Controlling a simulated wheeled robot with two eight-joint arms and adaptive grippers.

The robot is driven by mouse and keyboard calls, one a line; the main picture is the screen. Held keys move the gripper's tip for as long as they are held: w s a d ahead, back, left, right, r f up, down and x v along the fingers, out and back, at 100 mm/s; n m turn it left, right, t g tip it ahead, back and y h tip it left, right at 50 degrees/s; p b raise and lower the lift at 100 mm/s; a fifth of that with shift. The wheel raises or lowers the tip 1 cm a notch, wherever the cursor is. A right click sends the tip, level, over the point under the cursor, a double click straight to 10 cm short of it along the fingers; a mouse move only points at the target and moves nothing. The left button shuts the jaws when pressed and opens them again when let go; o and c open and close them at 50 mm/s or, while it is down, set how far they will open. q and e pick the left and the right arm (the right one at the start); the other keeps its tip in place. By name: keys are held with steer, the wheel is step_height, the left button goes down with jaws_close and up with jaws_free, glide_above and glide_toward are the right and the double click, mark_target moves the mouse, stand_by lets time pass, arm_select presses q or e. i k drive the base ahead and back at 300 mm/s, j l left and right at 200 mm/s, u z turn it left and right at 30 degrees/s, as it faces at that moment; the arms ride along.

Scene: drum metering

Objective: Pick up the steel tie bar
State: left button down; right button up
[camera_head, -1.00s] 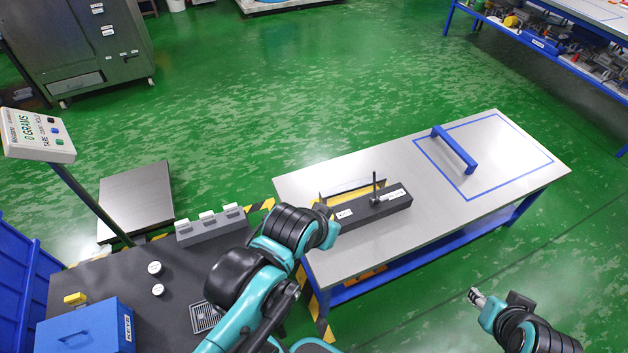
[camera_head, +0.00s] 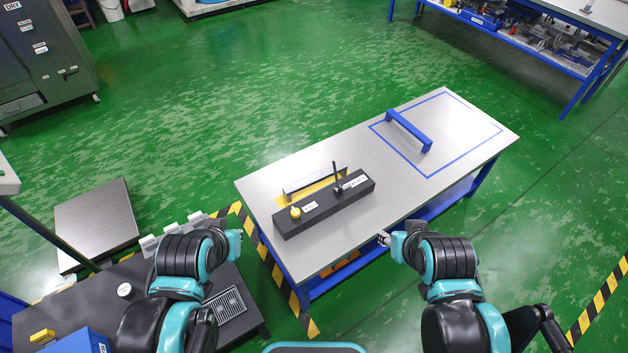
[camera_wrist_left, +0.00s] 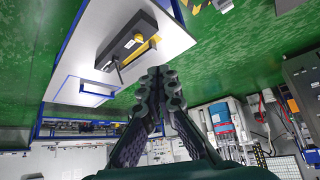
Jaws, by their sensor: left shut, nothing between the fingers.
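A long, thin grey bar (camera_head: 315,181), which looks like the steel tie bar, is on the table behind a black box, over a yellow patch. I cannot tell from the picture whether it lies flat or stands on edge. My left gripper (camera_head: 238,242) is shut and empty, left of the table's near left corner and apart from the bar. Its closed fingers show in the left wrist view (camera_wrist_left: 158,92). My right gripper (camera_head: 384,239) is by the table's near edge, right of the black box; its fingers are too small to read.
The black box (camera_head: 325,208) has a yellow knob and an upright black lever. A blue handle-shaped bar (camera_head: 409,131) sits at a blue outlined rectangle on the table (camera_head: 262,186). A dark bench with a drain grate (camera_head: 226,304) is at lower left. The table's middle is clear.

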mark_target(341, 167)
steer(key=i+l+u, duration=0.2)
steer(key=l, duration=0.15)
steer(key=i+l+u, duration=0.25)
steer(key=l, duration=0.15)
steer(key=i+l+u, duration=0.2)
steer(key=l, duration=0.2)
steer(key=l+u, duration=0.25)
steer(key=l, duration=0.15)
steer(key=i+l+u, duration=0.2)
steer(key=l, duration=0.3)
steer(key=k+j, duration=0.05)
steer(key=k, duration=0.05)
